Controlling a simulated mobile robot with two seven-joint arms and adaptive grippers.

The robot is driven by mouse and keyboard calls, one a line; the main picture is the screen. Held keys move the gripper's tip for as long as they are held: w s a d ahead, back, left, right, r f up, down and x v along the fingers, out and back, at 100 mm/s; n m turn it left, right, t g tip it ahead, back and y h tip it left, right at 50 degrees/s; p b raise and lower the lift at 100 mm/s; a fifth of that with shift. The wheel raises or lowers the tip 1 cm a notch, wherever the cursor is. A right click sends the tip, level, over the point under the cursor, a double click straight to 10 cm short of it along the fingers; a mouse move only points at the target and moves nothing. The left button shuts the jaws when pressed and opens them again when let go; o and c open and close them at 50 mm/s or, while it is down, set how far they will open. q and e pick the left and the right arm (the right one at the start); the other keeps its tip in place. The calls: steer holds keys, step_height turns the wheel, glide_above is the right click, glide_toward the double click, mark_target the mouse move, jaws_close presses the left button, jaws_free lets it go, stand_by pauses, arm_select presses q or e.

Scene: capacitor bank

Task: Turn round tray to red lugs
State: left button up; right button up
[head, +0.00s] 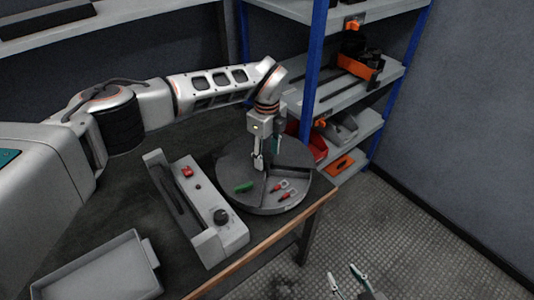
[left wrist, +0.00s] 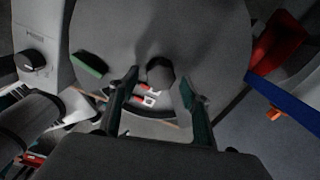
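The round grey tray (head: 232,165) lies on the table and fills the upper middle of the left wrist view (left wrist: 205,35). Dividers split it into sections. Red lugs (head: 281,187) with pale ends lie in its front section; they also show in the left wrist view (left wrist: 147,92). A green piece (head: 243,187) lies in the section to their left. My left gripper (head: 268,158) points down over the tray's middle. Its fingers are apart on both sides of a dark central knob (left wrist: 160,75); contact cannot be told. My right gripper (head: 342,271) is open and empty, low in the head view.
A grey fixture (head: 205,220) with a red button and black knob stands left of the tray. An empty grey bin (head: 100,272) is at the table's front left. Blue-posted shelves (head: 345,85) with bins stand behind right.

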arm_select(q)
steer(key=shift+r, duration=0.1)
step_height(320, 180, up, 12)
stand_by(0.5)
steer(key=shift+s, duration=0.1)
stand_by(0.4)
